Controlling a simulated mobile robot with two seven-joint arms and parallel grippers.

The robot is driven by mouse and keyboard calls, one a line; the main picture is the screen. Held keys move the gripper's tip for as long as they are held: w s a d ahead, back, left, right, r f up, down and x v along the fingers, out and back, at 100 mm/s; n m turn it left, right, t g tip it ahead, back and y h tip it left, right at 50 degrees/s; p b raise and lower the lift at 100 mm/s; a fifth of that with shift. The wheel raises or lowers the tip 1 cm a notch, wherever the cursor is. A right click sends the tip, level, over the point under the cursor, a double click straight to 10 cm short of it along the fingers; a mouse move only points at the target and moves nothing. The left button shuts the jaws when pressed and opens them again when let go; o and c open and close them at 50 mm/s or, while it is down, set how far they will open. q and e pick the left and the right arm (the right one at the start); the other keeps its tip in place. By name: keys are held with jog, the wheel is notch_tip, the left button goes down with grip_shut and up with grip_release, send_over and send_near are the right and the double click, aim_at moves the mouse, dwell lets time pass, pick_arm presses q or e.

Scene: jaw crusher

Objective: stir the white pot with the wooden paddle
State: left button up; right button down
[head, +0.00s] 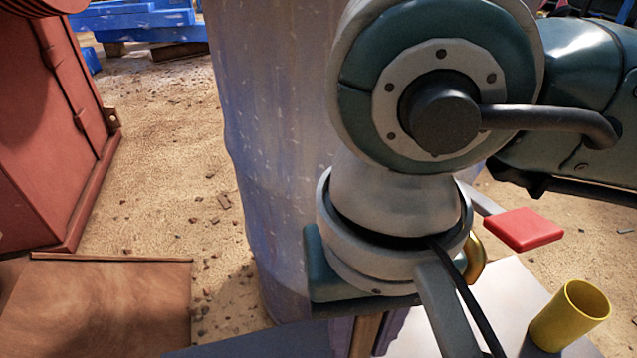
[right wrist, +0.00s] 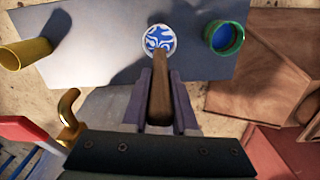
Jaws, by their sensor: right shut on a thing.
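My right gripper (right wrist: 160,108) is shut on a brown wooden stick, the wooden paddle (right wrist: 159,88), which points away from the wrist between both fingers. In the head view my right gripper (head: 368,338) shows only partly at the bottom edge, with a short piece of the paddle (head: 364,335) between its fingers. A round white vessel with blue patterning, seemingly the white pot (right wrist: 160,38), lies just beyond the paddle's visible end in the right wrist view. I cannot tell whether the paddle is inside it or above it. The pot is hidden in the head view. My left gripper is not in view.
A yellow cup (head: 570,315) stands on the light grey tabletop (right wrist: 95,60). A green-rimmed cup with blue inside (right wrist: 223,37) is right of the pot. Brown wooden boxes (right wrist: 255,85) lie beyond the table's right. A red cabinet (head: 50,130) stands at left.

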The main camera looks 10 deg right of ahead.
jog(key=shift+f+b, duration=0.45)
jog(key=shift+f, duration=0.15)
notch_tip(320, 180, down, 4)
jog(key=b, duration=0.3)
notch_tip(320, 180, down, 4)
jog(key=b, duration=0.4)
jog(key=shift+f, duration=0.15)
notch_tip(320, 180, down, 5)
jog(key=b, duration=0.5)
jog(key=shift+r, duration=0.2)
jog(key=shift+d, duration=0.1)
